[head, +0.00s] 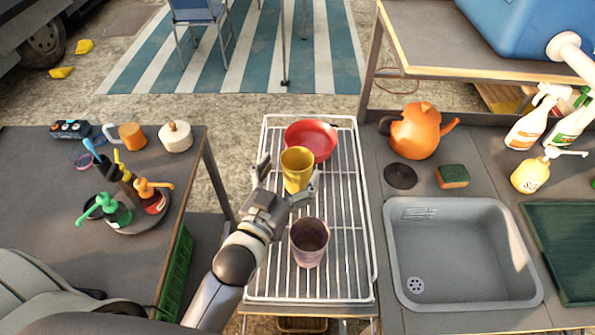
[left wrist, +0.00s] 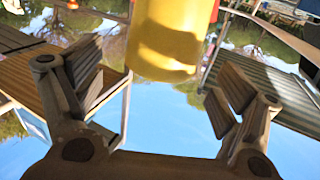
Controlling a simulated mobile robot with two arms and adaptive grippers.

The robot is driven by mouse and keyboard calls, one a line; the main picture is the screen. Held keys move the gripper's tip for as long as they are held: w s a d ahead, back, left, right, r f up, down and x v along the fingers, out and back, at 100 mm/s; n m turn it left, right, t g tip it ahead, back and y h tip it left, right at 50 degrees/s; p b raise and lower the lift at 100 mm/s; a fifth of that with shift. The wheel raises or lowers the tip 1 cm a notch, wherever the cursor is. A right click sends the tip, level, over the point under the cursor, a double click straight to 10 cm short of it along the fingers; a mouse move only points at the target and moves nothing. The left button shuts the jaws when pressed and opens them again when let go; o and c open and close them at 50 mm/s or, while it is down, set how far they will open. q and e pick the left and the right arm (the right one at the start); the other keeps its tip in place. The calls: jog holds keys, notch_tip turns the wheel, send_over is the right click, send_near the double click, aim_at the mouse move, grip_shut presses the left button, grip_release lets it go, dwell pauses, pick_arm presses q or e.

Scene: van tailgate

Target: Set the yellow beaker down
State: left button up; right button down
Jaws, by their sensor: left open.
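The yellow beaker (head: 298,172) stands upright, apparently on the white wire rack (head: 349,255), just in front of the red bowl (head: 312,140). My left gripper (head: 288,179) is open, with one finger on each side of the beaker in the head view. In the left wrist view the beaker (left wrist: 172,40) shows beyond and between the spread fingers (left wrist: 166,92), with a gap on both sides. Its base contact is partly hidden by my gripper. My right gripper is not in view.
A purple-grey cup (head: 310,243) stands on the rack close to my left wrist. The sink (head: 460,252), an orange teapot (head: 416,131) and a sponge (head: 452,176) are to the right. A dark table (head: 45,190) with mugs and bottles is to the left. The rack's right strip is clear.

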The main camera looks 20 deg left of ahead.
aim_at(297, 159)
pick_arm(q)
jog(key=w, duration=0.4)
jog(key=shift+d+p, duration=0.2)
jog(key=shift+p, duration=0.1)
jog(key=c, duration=1.2)
jog(key=shift+r, duration=0.15)
